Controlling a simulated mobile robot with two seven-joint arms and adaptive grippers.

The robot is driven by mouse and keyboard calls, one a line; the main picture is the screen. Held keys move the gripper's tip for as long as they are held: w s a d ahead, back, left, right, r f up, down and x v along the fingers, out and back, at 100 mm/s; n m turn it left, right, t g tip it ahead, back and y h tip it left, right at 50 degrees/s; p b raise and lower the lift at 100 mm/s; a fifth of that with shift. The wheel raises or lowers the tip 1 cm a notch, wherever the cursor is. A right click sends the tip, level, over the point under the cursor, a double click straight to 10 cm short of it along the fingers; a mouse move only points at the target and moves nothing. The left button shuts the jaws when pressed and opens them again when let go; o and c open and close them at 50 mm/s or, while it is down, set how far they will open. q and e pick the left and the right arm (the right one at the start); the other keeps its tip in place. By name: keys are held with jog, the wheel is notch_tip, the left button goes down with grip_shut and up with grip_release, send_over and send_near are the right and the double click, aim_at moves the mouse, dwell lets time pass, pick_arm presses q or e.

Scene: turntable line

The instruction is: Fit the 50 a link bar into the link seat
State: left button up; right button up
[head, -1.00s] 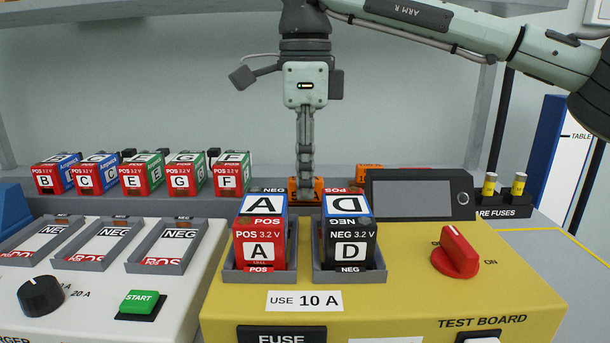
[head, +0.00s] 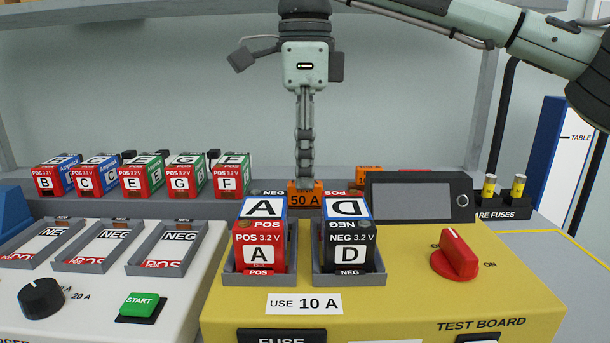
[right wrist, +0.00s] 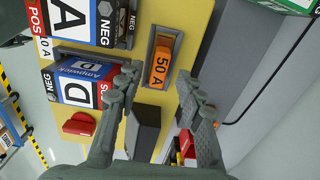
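The orange 50 A link bar (head: 305,197) stands behind the two battery cells A and D on the yellow test board. In the right wrist view the bar (right wrist: 160,66) lies within the grey frame of the link seat (right wrist: 152,45); whether it is fully down I cannot tell. My right gripper (head: 305,178) is just above the bar, pointing down. In the wrist view its fingers (right wrist: 158,88) are spread apart with nothing between them. My left gripper is not in view.
Cell A (head: 261,245) and cell D (head: 349,248) stand in trays in front of the seat. A grey display box (head: 420,197) is close on the right, with another orange piece (head: 368,173) behind it. A red knob (head: 456,255) sits on the board.

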notch_tip(320, 180, up, 6)
jog(key=shift+r+p, duration=0.1)
jog(key=shift+p, duration=0.35)
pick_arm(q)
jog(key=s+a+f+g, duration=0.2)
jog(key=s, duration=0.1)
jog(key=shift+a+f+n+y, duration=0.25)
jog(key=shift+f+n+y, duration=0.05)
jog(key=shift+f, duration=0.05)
pick_arm(e)
notch_tip(320, 180, up, 3)
jog(key=shift+r, duration=0.15)
